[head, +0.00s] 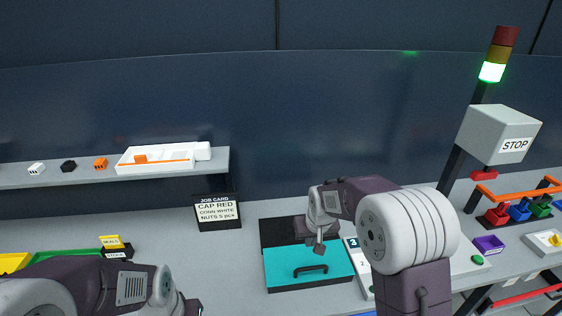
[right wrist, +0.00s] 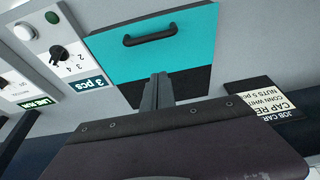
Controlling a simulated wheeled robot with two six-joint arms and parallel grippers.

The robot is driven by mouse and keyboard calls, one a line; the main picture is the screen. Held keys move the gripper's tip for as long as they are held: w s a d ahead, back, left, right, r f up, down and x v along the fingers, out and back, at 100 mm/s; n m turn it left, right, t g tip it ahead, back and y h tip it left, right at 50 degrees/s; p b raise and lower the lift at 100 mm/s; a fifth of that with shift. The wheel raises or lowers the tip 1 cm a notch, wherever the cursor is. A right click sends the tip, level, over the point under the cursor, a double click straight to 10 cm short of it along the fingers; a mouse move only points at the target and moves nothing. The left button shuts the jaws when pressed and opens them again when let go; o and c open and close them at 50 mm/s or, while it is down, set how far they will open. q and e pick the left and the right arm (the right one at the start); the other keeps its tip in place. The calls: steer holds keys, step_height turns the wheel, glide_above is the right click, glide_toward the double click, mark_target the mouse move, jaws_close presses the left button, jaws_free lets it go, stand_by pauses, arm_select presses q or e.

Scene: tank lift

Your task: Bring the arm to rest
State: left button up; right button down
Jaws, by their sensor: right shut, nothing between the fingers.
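My right arm reaches in from the lower right in the head view. Its gripper (head: 319,246) points down over the teal panel with a black handle (head: 310,277), near its dark back part. In the right wrist view the two fingers (right wrist: 157,92) are together with nothing between them. They are apart from the handle (right wrist: 150,35). My left arm shows at the lower left of the head view. Only a dark edge near its wrist shows at the bottom border, and its fingertips are hidden or cut off.
A shelf (head: 60,180) holds a white tray (head: 150,165) and small blocks. A control box with a knob (right wrist: 60,54) adjoins the panel. The STOP box (head: 500,135) and a green-lit signal tower (head: 492,71) stand right, near coloured bins (head: 519,211).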

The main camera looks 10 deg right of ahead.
steer(key=s+d+f+g, duration=0.1)
steer(key=s+f, duration=0.1)
steer(key=s, duration=0.8)
steer(key=s+d+f+g+b, duration=0.1)
steer(key=s+d+f, duration=0.1)
steer(key=s, duration=0.8)
steer(key=shift+s+f+m+g, duration=0.3)
steer(key=shift+s+f, duration=0.05)
